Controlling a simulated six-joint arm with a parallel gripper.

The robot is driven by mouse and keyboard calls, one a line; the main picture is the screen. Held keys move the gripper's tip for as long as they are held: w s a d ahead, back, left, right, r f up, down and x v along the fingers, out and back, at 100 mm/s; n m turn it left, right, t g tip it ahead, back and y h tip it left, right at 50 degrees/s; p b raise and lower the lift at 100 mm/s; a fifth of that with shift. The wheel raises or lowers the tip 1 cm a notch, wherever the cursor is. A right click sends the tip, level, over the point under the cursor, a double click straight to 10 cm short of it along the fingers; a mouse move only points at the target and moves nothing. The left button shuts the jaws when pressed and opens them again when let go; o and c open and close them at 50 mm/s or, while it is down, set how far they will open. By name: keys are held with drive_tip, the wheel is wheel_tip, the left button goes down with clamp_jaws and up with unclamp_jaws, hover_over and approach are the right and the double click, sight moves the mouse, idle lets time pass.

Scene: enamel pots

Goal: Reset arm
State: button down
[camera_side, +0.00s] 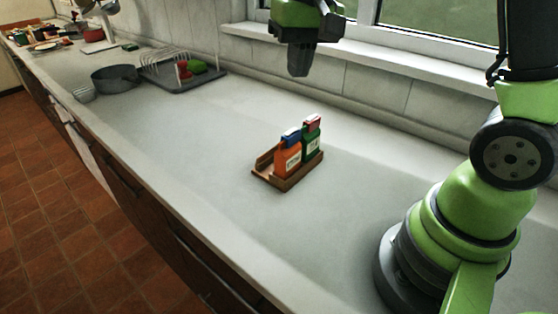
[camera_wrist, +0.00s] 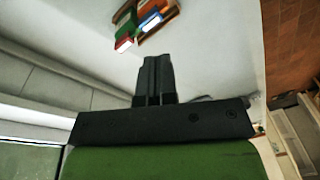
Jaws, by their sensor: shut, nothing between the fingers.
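My gripper (camera_side: 299,68) hangs high above the counter in the side view, in front of the window sill, with its fingers pointing down. Its fingers also show in the wrist view (camera_wrist: 157,60), pressed together and empty. Below it in the side view a small wooden tray (camera_side: 262,177) stands on the counter. The tray holds an orange container with a blue cap (camera_side: 288,158) and a green container with a pink-red cap (camera_side: 311,144), both upright side by side. My gripper is well apart from them. In the wrist view the tray and containers (camera_wrist: 143,20) show near the top edge.
The counter (camera_side: 190,150) is clear around the tray. A grey pot (camera_side: 117,79) and a dish rack (camera_side: 180,72) with red and green items stand farther back at left. The window sill (camera_side: 385,62) and wall run along the back. The counter's front edge drops to a tiled floor (camera_side: 60,200).

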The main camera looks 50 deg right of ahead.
drive_tip(key=s+a+r+t+y, duration=0.1)
drive_tip(key=s+a+r+t, duration=0.1)
drive_tip(key=s, duration=0.6)
drive_tip(key=s+a+r+n+t, duration=0.1)
drive_tip(key=s+a+r+t, duration=0.2)
drive_tip(key=s, duration=0.4)
drive_tip(key=shift+s+r+n+t+y, duration=0.25)
drive_tip(key=shift+s+n+t+y, duration=0.05)
drive_tip(key=shift+s+t+y, duration=0.1)
drive_tip(key=shift+a, duration=0.1)
